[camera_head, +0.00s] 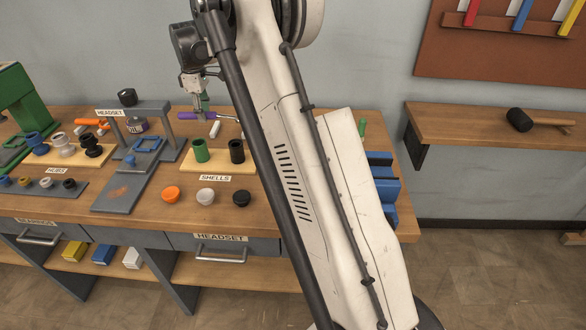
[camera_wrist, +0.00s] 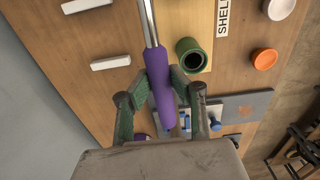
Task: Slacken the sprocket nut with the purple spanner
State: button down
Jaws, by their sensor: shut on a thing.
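The purple spanner (camera_head: 190,115) is near the back of the bench in the head view, its metal shaft pointing right. In the wrist view its purple handle (camera_wrist: 161,95) runs between my fingers and its bright shaft leaves the top edge. My gripper (camera_head: 204,103) comes down on it from above. In the wrist view my gripper (camera_wrist: 163,90) is shut on the handle. I cannot tell whether the spanner touches the bench. The spanner's jaw end is out of the wrist view. I cannot make out a sprocket nut in either view.
The shells board (camera_head: 218,167) with a green cup (camera_head: 201,150) and a black cup (camera_head: 237,151) is just in front. The grey headset stand (camera_head: 168,106) is to the left. White blocks (camera_wrist: 110,62) lie beside the spanner. A blue fixture (camera_head: 383,185) shows behind my arm.

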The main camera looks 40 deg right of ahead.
jog(key=s+r+p, duration=0.2)
jog(key=s+p, duration=0.1)
jog(key=s, duration=0.6)
jog(key=s+a+r+p, duration=0.1)
jog(key=s+p, duration=0.3)
jog(key=s, duration=0.4)
jog(key=s+r+m+p, duration=0.1)
jog(key=s+r+p, duration=0.2)
jog(key=s, duration=0.6)
jog(key=shift+s+a+r+p, duration=0.2)
jog(key=shift+s+a+p, duration=0.15)
jog(key=shift+p, duration=0.2)
jog(key=shift+f+b, duration=2.5)
jog(key=shift+f, duration=0.1)
jog(key=shift+f+b, duration=1.15)
jog(key=shift+b, duration=0.25)
